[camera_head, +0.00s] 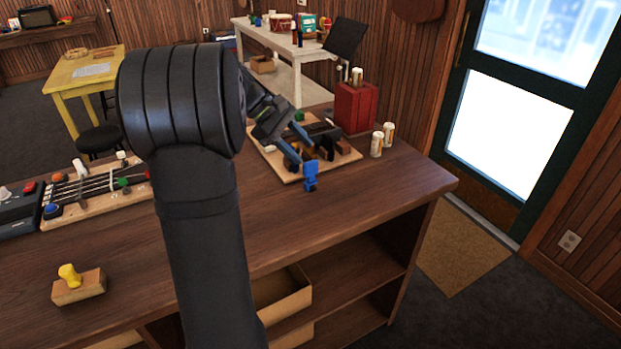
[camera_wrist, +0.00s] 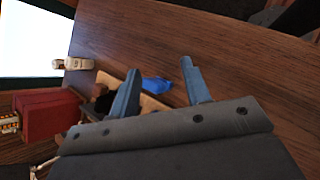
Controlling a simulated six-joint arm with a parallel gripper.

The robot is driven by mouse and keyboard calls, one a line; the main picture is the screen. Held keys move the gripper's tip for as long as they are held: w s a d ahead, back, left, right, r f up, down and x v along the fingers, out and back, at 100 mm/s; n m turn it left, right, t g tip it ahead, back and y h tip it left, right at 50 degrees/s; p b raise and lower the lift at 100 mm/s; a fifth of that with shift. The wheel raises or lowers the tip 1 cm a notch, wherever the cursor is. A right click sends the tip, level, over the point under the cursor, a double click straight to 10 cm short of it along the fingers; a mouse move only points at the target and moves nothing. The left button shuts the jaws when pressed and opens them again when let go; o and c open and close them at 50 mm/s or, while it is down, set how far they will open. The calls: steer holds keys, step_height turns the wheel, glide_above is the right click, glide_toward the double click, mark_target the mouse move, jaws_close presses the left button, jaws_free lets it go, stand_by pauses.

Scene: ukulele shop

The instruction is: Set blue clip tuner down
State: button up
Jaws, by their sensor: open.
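The blue clip tuner (camera_head: 311,176) is at the front edge of a light wooden board, over the brown counter. In the head view it looks upright; I cannot tell whether it rests fully on the counter or the board edge. In the wrist view the tuner (camera_wrist: 157,84) shows as a blue shape between the finger lines, beyond my gripper. My gripper (camera_head: 301,157) is open, its fingers apart just behind and above the tuner. Both fingers also show in the wrist view (camera_wrist: 161,72), with no clear contact on the tuner.
The wooden board (camera_head: 289,178) holds several dark and brown pieces under my gripper. A red box (camera_head: 355,108) and small pale cans (camera_head: 377,144) stand to the right. The counter's front right is clear.

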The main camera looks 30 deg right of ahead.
steer(key=w+a+r+n+t+h, duration=0.2)
steer(key=a+n+t+h, duration=0.1)
steer(key=a+n+h, duration=0.25)
steer(key=w+a+r+n+t+h, duration=0.2)
steer(key=a+n+h, duration=0.3)
steer(key=n+h, duration=0.15)
glide_toward(318, 171)
steer(key=shift+y, duration=0.4)
steer(key=d, duration=0.1)
steer(key=w+d, duration=0.1)
steer(key=d, duration=0.2)
steer(key=shift+w+d+r, duration=0.1)
steer(key=shift+w+d, duration=0.2)
steer(key=shift+d, duration=0.05)
steer(key=d, duration=0.4)
steer(key=shift+s, duration=0.35)
steer(key=shift+d, duration=0.7)
jaws_close()
